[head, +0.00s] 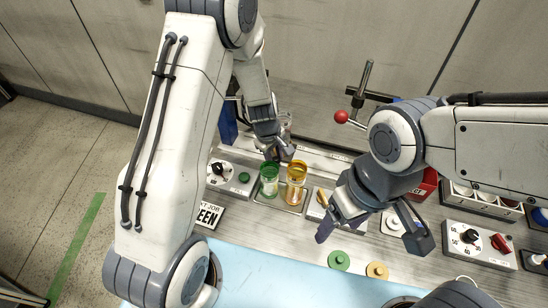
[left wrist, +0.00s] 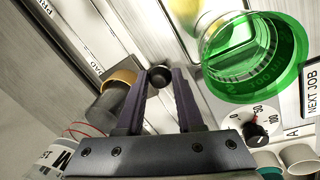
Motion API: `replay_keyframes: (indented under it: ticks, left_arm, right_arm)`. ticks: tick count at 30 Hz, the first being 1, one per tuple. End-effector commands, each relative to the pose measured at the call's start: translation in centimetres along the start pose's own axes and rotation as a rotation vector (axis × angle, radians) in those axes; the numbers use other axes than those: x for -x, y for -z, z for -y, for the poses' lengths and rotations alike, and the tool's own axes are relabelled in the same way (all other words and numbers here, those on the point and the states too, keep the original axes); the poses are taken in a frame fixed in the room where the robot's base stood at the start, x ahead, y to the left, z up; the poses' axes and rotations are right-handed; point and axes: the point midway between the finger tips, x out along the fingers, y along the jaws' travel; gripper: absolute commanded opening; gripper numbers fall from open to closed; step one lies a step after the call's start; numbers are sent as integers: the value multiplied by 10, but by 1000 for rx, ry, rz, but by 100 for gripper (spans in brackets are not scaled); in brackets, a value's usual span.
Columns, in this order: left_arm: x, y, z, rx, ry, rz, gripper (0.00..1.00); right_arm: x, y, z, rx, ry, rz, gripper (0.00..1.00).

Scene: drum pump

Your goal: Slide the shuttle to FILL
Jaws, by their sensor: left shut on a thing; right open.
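My left gripper (head: 280,155) is at the back of the bench, behind the green-rimmed jar (head: 269,182) and yellow-rimmed jar (head: 296,178). In the left wrist view its fingers are shut on a small black ball knob (left wrist: 160,76), which seems to be the shuttle's handle; the shuttle body is mostly hidden by the gripper. A pale rail (head: 325,157) runs along the back, and lettering ending in PAD (left wrist: 97,68) shows beside it; I cannot read FILL. My right gripper (head: 374,236) is open and empty above the bench front.
A NEXT JOB sign (head: 208,214) and a dial box (head: 230,176) stand left of the jars. A red-ball lever (head: 341,117) stands behind. A knob panel (head: 478,244) is at right. The blue mat (head: 270,275) is largely clear.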

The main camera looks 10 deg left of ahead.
Motion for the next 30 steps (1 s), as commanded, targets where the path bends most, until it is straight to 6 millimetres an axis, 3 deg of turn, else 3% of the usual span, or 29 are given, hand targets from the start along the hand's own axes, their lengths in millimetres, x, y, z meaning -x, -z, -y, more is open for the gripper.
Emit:
replay_keyframes:
  ticks: [1,2,4,16,30]
  left_arm:
    - [0,0,1,-2,2,1,0]
    - [0,0,1,-2,2,1,40]
    - [0,0,1,-2,2,1,66]
    - [6,0,0,-2,-1,0,66]
    - [88,1,0,-1,-3,-1,66]
  right_arm:
    - [0,0,0,0,0,0,72]
    - [0,0,0,0,0,0,72]
    - [0,0,0,0,0,0,72]
    - [2,0,0,0,0,0,72]
    - [8,0,1,-1,0,0,72]
